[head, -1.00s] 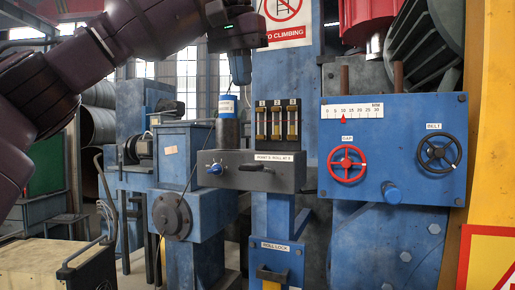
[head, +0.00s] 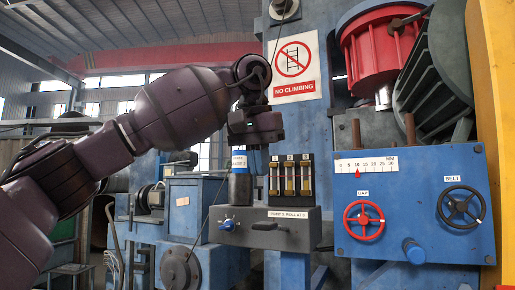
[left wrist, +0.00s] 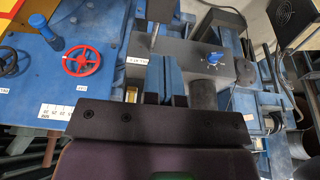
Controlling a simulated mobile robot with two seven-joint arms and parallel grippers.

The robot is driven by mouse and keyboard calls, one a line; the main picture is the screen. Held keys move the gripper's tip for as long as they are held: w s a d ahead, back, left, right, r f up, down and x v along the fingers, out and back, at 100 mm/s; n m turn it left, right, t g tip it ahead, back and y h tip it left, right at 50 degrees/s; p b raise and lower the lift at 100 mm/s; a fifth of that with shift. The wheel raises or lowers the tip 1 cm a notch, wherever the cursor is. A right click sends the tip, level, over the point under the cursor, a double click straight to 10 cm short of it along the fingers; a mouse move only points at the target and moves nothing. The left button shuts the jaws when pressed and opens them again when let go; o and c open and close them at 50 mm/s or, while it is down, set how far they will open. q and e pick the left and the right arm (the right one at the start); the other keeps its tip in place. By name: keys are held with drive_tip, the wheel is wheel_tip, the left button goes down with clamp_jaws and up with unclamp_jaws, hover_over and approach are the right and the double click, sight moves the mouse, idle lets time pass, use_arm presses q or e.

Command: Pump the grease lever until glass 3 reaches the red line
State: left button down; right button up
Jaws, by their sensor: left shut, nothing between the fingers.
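The grey pump box (head: 300,230) has a blue knob (head: 227,225), a black lever (head: 264,226) and a label reading point 3. Three sight glasses stand on it; glass 3 (head: 305,178) is the rightmost. My left gripper (head: 258,146) is shut and empty, above the box between canister and glasses. My right gripper is not in view.
To the right is a blue panel (head: 400,200) with a red handwheel (head: 364,220), a black handwheel (head: 461,205) and a blue knob. A no-climbing sign (head: 294,65) hangs behind. A thin cable runs down beside the canister.

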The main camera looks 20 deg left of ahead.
sight(264, 222)
use_arm(q)
drive_tip(key=x, duration=0.6)
drive_tip(key=shift+s+f, duration=0.25)
drive_tip(key=shift+f, duration=0.85)
